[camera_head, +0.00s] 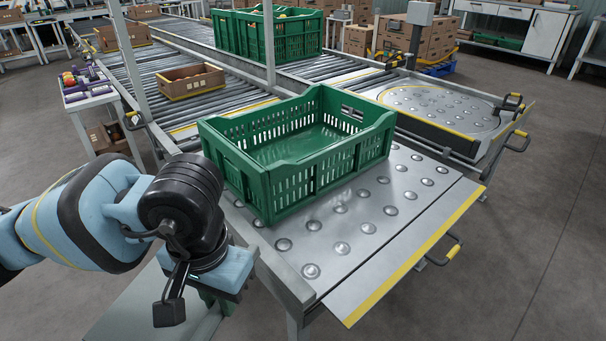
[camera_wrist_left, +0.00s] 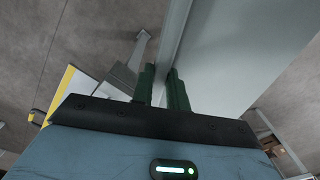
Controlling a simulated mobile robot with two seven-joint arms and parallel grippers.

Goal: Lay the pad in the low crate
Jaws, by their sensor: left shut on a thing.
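The low crate (camera_head: 290,200) is green with slotted walls and a lower front side. It stands upright and looks empty on the ball-studded metal table. My left gripper (camera_head: 212,303) points down in front of the table, to the lower left of the crate and outside it. Its green fingers (camera_wrist_left: 163,88) are shut on a flat pale grey sheet, seemingly the pad (camera_wrist_left: 245,50). The pad also shows in the head view (camera_head: 140,312), low at the bottom and partly hidden by my arm. My right gripper is in neither view.
The metal ball table (camera_head: 390,228) has free room right of and in front of the crate. A cardboard box (camera_head: 190,82) sits on the rollers behind. Taller green crates (camera_head: 262,36) stand further back. A post (camera_head: 268,45) rises behind the low crate.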

